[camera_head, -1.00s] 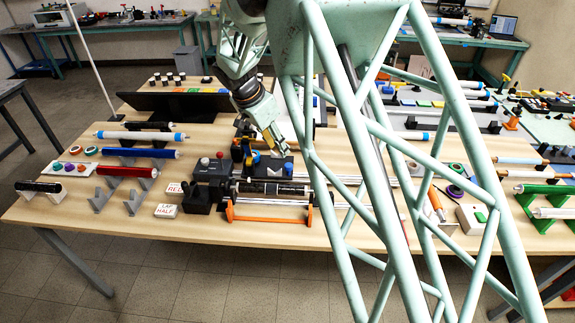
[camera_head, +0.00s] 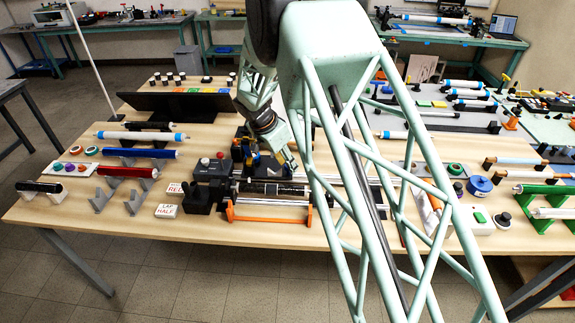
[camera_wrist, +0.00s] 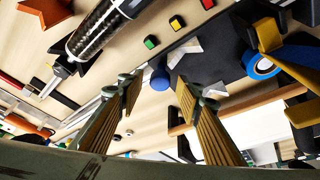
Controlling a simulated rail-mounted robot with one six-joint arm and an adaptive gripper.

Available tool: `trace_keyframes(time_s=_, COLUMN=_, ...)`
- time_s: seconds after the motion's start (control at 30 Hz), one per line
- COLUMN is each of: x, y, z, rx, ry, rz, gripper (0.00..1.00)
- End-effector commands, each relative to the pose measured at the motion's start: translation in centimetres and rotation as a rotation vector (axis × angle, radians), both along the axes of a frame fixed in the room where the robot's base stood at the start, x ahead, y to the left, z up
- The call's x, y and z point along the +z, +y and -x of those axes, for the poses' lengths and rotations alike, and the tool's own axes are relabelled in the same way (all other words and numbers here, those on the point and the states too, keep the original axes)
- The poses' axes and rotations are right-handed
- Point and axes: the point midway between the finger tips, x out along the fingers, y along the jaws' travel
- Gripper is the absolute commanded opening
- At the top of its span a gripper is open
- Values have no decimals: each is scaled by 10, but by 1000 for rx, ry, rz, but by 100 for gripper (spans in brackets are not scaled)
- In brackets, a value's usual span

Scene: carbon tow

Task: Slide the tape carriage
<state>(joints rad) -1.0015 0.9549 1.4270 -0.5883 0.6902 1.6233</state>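The tape carriage appears to be the dark assembly with blue and yellow parts (camera_head: 238,152) behind the black tube in the head view. In the wrist view its dark plate (camera_wrist: 222,62) carries a blue-and-white tape roll (camera_wrist: 263,66) and a blue ball knob (camera_wrist: 159,80). My gripper (camera_wrist: 161,90) is open, with its ribbed fingers apart. The knob shows between and beyond the fingertips; I cannot tell whether either finger touches it. In the head view my gripper (camera_head: 288,158) hangs just right of the carriage, partly hidden by my lattice arm.
The black tube (camera_head: 272,188) lies along the bench behind an orange-ended frame (camera_head: 230,211). It also shows in the wrist view (camera_wrist: 103,32). A control box with a red button (camera_head: 207,168) stands left of the carriage. Label blocks (camera_head: 166,211) and tubes on stands lie further left.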

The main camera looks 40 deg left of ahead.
Motion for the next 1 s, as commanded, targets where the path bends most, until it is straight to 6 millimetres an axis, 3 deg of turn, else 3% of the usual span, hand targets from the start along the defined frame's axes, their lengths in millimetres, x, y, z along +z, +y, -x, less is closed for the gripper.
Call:
trace_keyframes(time_s=0.53, x=-10, y=-1, z=-4, rx=0, ry=0, rz=0, gripper=32)
trace_keyframes(time_s=0.9, x=-10, y=-1, z=-4, rx=0, ry=0, rz=0, gripper=0)
trace_keyframes(time_s=1.0, x=-10, y=-1, z=-4, rx=0, ry=0, rz=0, gripper=0)
